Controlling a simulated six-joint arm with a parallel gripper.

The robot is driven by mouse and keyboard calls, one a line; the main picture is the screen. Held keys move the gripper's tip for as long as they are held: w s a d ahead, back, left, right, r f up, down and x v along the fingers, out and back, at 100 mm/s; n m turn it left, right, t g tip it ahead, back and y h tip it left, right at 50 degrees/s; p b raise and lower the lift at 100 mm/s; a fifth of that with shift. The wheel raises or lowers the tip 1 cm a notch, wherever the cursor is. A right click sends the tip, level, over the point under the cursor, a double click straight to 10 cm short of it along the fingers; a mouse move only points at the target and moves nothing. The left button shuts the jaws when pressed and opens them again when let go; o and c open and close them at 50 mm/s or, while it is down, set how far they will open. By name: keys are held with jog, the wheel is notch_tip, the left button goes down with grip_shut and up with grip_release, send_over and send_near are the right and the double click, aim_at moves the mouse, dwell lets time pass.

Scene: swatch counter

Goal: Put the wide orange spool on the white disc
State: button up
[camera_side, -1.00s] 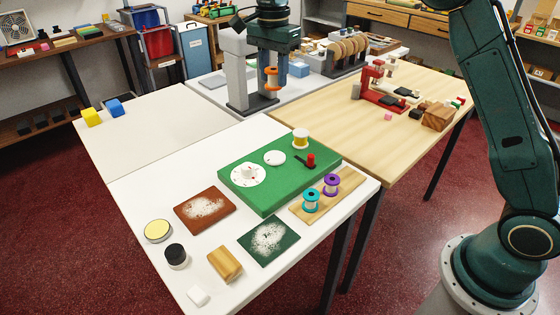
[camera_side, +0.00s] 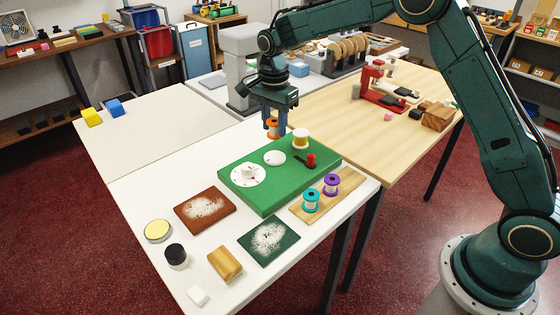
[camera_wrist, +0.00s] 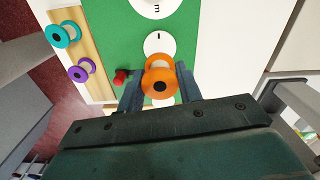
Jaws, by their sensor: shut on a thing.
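My gripper (camera_side: 274,122) is shut on the wide orange spool (camera_side: 272,128) and holds it in the air above the far edge of the green board (camera_side: 262,195). The spool also shows between the fingers in the wrist view (camera_wrist: 159,82). A small white disc (camera_side: 274,158) lies on the board, below and nearer the side camera than the spool. In the wrist view the disc (camera_wrist: 158,42) shows a short dark mark and is partly hidden by the spool. A larger white dial (camera_side: 240,181) with red marks and a white knob lies to its left.
Teal (camera_side: 311,201) and purple (camera_side: 332,185) spools stand on a wooden strip (camera_side: 345,192). Dusty brown and green plates lie in front. The white table at left is mostly clear.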

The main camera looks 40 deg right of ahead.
aim_at(274, 121)
jog(key=shift+f, duration=3.3)
jog(key=shift+f, duration=0.15)
jog(key=o, duration=1)
jog(key=shift+c, duration=0.2)
notch_tip(274, 121, up, 12)
jog(key=shift+f, duration=0.1)
jog(key=shift+r, duration=0.25)
jog(key=shift+r, duration=0.1)
